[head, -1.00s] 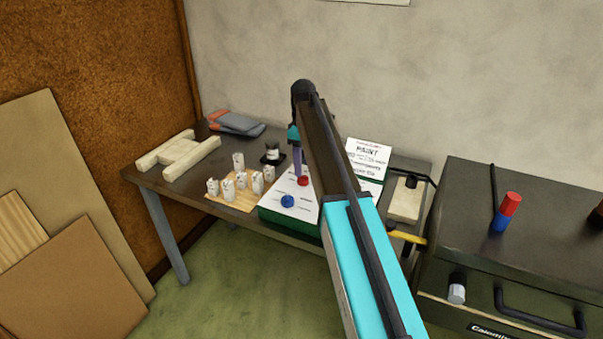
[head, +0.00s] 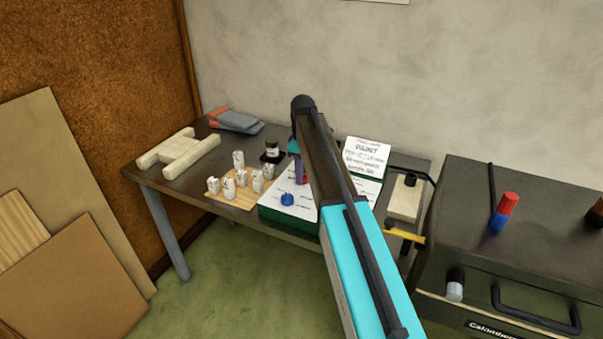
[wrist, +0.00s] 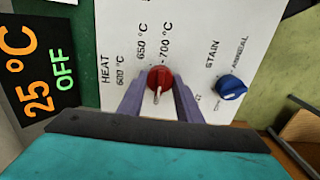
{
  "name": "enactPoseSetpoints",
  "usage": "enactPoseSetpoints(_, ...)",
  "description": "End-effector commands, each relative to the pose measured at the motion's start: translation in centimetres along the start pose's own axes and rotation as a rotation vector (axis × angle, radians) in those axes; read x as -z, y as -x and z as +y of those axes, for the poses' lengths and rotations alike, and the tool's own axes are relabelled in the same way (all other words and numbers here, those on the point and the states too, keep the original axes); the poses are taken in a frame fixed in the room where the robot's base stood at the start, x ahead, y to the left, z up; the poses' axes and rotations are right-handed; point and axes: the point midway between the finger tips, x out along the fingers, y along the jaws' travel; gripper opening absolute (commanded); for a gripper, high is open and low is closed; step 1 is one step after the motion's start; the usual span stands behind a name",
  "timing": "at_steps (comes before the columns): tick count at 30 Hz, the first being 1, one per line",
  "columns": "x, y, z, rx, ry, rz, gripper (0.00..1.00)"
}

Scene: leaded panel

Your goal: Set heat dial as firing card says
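The red heat dial (wrist: 159,78) sits on a white panel (wrist: 190,30) marked HEAT, with 600, 650 and 700 °C beside it. Its pale pointer faces the bottom of the wrist view, away from those marks. My gripper (wrist: 159,84) has its two purple fingers on either side of the dial, open around it; contact is unclear. In the head view my gripper (head: 299,168) is over the green-edged control box (head: 272,213), and my arm hides part of it. A white card headed PAINT (head: 366,160) stands behind; its smaller print is unreadable.
A blue STAIN dial (wrist: 231,88) is beside the red one. A display (wrist: 35,75) reads 25 °C OFF. A dark kiln-like box (head: 520,230) is at right.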

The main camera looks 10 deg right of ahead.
Motion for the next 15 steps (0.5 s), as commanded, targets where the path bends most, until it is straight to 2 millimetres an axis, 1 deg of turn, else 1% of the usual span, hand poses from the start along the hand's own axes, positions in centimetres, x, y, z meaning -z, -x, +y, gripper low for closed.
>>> enactPoseSetpoints(1,0.01,0.02,0.07,-0.002,0.0,0.0,0.2)
enactPoseSetpoints(3,0.01,0.03,0.07,-0.003,0.0,0.0,0.1)
enactPoseSetpoints(4,0.56,0.03,-0.32,-0.003,0.001,0.0,0.1)
enactPoseSetpoints(7,0.21,0.05,-0.05,-0.003,-0.002,0.001,0.1)
enactPoseSetpoints(15,0.13,0.07,0.08,-0.003,-0.045,0.003,0.1)
